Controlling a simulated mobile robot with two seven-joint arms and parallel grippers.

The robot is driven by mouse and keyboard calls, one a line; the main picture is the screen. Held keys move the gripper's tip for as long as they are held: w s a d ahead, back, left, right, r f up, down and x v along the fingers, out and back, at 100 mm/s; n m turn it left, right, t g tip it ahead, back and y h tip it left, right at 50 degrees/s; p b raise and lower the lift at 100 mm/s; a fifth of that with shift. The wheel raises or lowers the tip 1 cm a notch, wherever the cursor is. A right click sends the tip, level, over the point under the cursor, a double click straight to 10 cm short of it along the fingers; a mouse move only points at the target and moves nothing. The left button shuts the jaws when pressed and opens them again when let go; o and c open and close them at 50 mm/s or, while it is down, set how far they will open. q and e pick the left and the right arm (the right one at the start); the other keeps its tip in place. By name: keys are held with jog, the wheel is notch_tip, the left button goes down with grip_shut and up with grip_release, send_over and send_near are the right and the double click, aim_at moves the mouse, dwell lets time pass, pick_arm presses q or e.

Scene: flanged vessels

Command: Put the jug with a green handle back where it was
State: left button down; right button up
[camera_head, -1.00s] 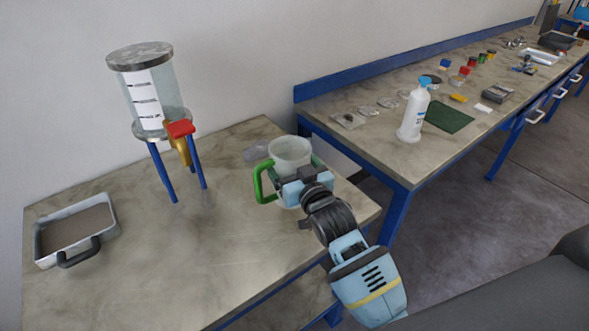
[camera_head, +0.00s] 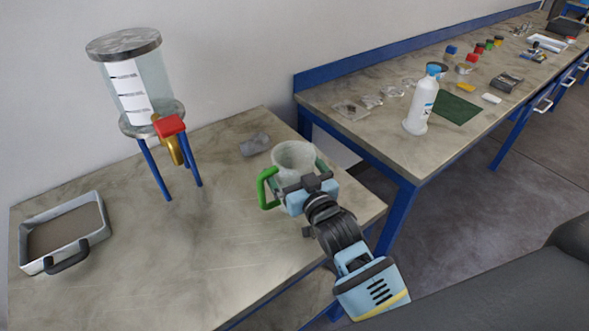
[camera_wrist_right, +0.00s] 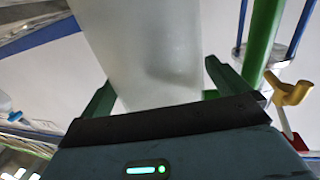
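The jug (camera_head: 294,155) is a cloudy, see-through vessel with a green handle (camera_head: 266,187) on its left, near the right end of the table. My right gripper (camera_head: 309,190) has its fingers on either side of the jug's body and is shut on it. The right wrist view shows the pale jug body (camera_wrist_right: 145,50) between the fingers, with the green handle (camera_wrist_right: 262,40) beyond. The jug looks upright. Its base is mostly hidden behind my gripper, so I cannot tell how high it is above the table. My left gripper is not in view.
A clear tank (camera_head: 150,88) with a brass tap (camera_head: 168,145) and red block stands on blue legs at the back left. A tray (camera_head: 65,230) lies at the table's left. A small grey shape (camera_head: 255,144) is behind the jug. The table (camera_head: 180,265) is clear in front.

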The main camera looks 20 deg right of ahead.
jog(key=shift+r, duration=0.1)
jog(key=shift+s+r, duration=0.1)
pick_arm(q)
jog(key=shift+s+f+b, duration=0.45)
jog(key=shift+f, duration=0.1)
pick_arm(e)
jog(key=s+d, duration=0.1)
jog(key=s, duration=1)
jog(key=shift+s+d, duration=0.35)
jog(key=shift+d, duration=0.05)
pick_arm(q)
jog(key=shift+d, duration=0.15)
